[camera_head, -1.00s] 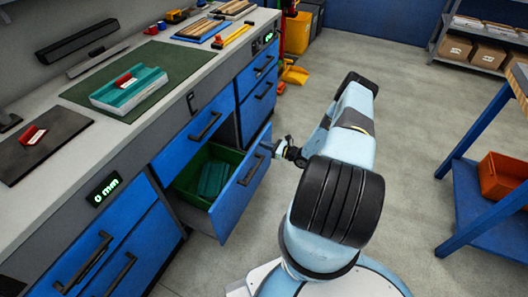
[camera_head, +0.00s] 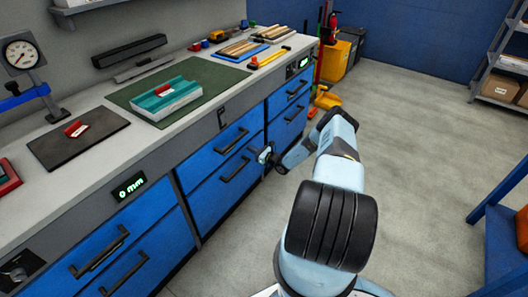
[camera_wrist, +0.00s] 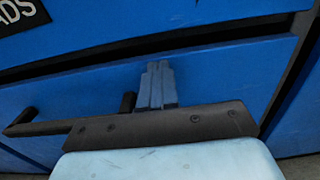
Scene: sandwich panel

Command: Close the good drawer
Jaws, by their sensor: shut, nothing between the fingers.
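The good drawer (camera_head: 226,192) is the lower blue drawer in the near-middle bench section. Its front looks flush or nearly flush with the bench, and its inside is hidden. In the wrist view its blue front (camera_wrist: 225,80) fills the middle, with a dark gap along its top edge. My gripper (camera_head: 265,153) is at the right part of this drawer's front. In the wrist view my gripper (camera_wrist: 157,68) is shut and empty, its fingers pointing at the drawer front beside the black handle (camera_wrist: 60,125). I cannot tell whether the fingertips touch it.
Another blue drawer (camera_head: 215,148) sits above it, and more drawers (camera_head: 290,105) stand to its right. A teal part (camera_head: 166,99) lies on a green mat on the bench. A blue-framed table (camera_head: 495,220) stands at the right. The floor between is clear.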

